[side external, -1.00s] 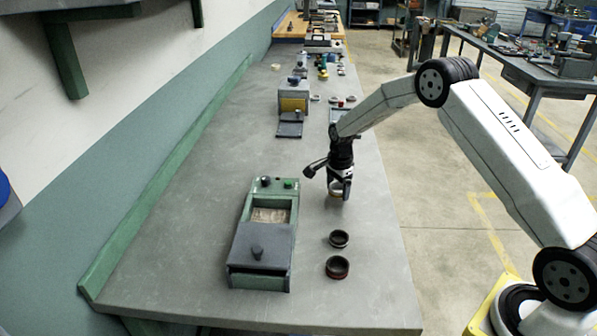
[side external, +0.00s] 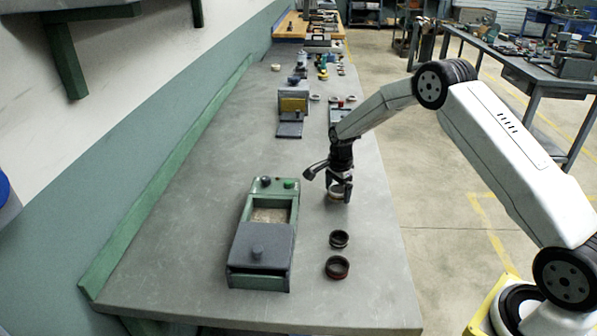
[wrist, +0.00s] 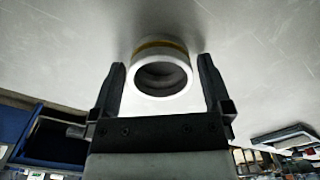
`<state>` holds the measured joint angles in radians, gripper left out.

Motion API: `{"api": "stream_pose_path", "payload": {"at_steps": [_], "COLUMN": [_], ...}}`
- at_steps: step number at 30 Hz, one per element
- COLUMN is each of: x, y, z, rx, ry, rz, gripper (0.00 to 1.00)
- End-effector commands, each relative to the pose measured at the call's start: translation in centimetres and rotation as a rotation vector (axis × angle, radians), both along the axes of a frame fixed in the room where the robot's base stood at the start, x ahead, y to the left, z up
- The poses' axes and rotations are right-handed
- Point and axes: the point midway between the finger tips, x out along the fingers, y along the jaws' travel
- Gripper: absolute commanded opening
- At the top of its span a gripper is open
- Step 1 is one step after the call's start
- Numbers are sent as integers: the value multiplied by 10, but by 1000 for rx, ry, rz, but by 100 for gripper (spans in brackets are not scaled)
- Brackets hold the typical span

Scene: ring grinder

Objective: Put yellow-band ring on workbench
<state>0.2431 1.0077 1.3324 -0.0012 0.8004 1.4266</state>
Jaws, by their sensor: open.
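The yellow-band ring (wrist: 162,68) is a pale ring with a yellow stripe around it, in the wrist view. It appears to rest on the grey workbench (side external: 180,225). My gripper (wrist: 161,64) is open, with one finger on each side of the ring and a visible gap to both.
Two dark rings, one plain (side external: 339,239) and one with a red band (side external: 337,267), lie in front of my gripper. The green grinder box (side external: 295,215) with a grey lid stands to the left. More small parts and a yellow-fronted box (side external: 293,104) stand farther back.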

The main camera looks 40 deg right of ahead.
Motion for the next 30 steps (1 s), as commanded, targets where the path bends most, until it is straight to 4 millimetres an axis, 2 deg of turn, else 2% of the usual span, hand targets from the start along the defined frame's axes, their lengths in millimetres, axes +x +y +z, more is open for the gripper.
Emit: {"api": "stream_pose_path", "payload": {"at_steps": [8,21,30], "x": [1,0,0], "y": [0,0,0], "z": [25,95,119], "rx": [0,1,1], "ry": [-3,-2,0], "rz": [0,0,0], "gripper": [100,100,100]}}
